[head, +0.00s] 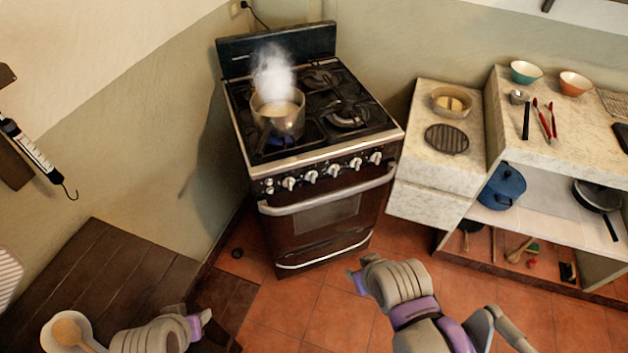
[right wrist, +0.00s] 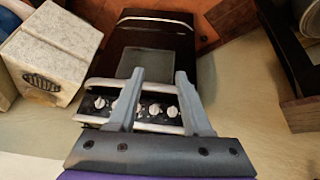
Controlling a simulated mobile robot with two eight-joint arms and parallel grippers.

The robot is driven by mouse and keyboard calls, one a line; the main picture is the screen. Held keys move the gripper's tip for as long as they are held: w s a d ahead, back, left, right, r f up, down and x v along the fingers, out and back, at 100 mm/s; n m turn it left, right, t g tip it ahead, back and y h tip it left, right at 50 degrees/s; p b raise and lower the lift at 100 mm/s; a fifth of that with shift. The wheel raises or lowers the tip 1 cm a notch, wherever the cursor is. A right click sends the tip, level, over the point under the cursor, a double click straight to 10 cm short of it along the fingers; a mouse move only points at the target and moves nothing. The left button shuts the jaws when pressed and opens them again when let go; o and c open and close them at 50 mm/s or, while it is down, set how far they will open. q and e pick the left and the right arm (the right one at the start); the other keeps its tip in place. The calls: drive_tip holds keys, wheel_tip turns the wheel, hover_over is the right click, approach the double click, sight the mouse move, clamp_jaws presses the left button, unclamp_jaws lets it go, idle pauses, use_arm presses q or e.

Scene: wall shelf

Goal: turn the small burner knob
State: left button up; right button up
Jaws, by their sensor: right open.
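The stove (head: 320,215) stands against the wall, with a row of several pale knobs (head: 334,171) on its front panel above the oven handle. The knobs also show in the right wrist view (right wrist: 153,110), where the stove appears upside down. I cannot tell which knob belongs to the small burner. A steaming pot (head: 278,118) sits on the front left burner over a blue flame. My right gripper (head: 357,281) is open and empty, in front of the stove and apart from the knobs. My left gripper (head: 201,321) is at the lower left, over the dark wooden table; its jaw opening is unclear.
The oven handle (head: 330,192) juts out below the knobs. A stone counter (head: 440,177) with a bowl and round grate stands right of the stove. A wooden table (head: 95,275) with a white bowl (head: 66,332) is at lower left.

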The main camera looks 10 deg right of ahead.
drive_tip(key=w+d+f+n+t+h+b, duration=0.2)
drive_tip(key=w+d+n+t, duration=0.15)
drive_tip(key=w+n, duration=0.55)
drive_tip(key=n+t+y+b, duration=0.5)
drive_tip(key=n+t, duration=0.4)
drive_tip(key=n, duration=1.8)
approach(314, 180)
drive_tip(key=shift+g, duration=0.25)
drive_tip(key=w, duration=0.2)
drive_tip(key=w+a+p, duration=0.1)
drive_tip(key=w, duration=0.2)
drive_tip(key=w+p, duration=0.1)
drive_tip(key=w, duration=0.2)
drive_tip(key=shift+w+a+r, duration=0.1)
drive_tip(key=shift+a+r, duration=0.1)
drive_tip(key=shift+r, duration=0.1)
clamp_jaws()
